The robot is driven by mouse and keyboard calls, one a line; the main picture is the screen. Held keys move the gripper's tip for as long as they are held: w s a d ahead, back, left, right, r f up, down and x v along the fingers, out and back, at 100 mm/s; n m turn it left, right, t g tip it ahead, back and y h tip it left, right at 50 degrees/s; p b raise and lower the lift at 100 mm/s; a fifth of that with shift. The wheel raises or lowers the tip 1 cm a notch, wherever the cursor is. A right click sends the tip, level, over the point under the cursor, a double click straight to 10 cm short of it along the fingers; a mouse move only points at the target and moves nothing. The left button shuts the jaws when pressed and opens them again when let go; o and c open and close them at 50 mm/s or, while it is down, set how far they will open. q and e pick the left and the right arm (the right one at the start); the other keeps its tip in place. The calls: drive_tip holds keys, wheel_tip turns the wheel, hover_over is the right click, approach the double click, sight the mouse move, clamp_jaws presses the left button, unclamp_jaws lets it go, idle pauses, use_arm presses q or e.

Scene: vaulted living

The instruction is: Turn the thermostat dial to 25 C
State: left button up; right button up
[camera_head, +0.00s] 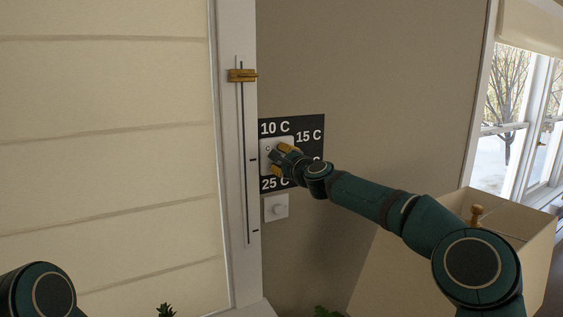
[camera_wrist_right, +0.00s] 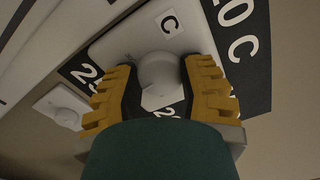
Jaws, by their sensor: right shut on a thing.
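The thermostat is a white plate (camera_head: 267,146) on a black panel (camera_head: 309,123) on the wall. The labels 10 C, 15 C and 25 C show in the head view; the one at the right is mostly hidden by my arm. The round white dial (camera_wrist_right: 160,71) shows in the wrist view, between the yellow fingers of my right gripper (camera_wrist_right: 160,88). That gripper (camera_head: 281,154) is shut on the dial and hides it in the head view. Which label the dial points at cannot be told. Only part of my left arm shows, at bottom left; its gripper is out of view.
A smaller white plate with a round knob (camera_head: 279,208) is just below the panel. To the left, a vertical slot on the white frame holds a brass slider (camera_head: 242,75).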

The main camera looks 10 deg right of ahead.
drive_tip(key=shift+r+m, duration=0.15)
drive_tip(key=shift+m, duration=0.45)
drive_tip(key=o, duration=1.3)
drive_tip(key=shift+a, duration=0.15)
drive_tip(key=v, duration=1.2)
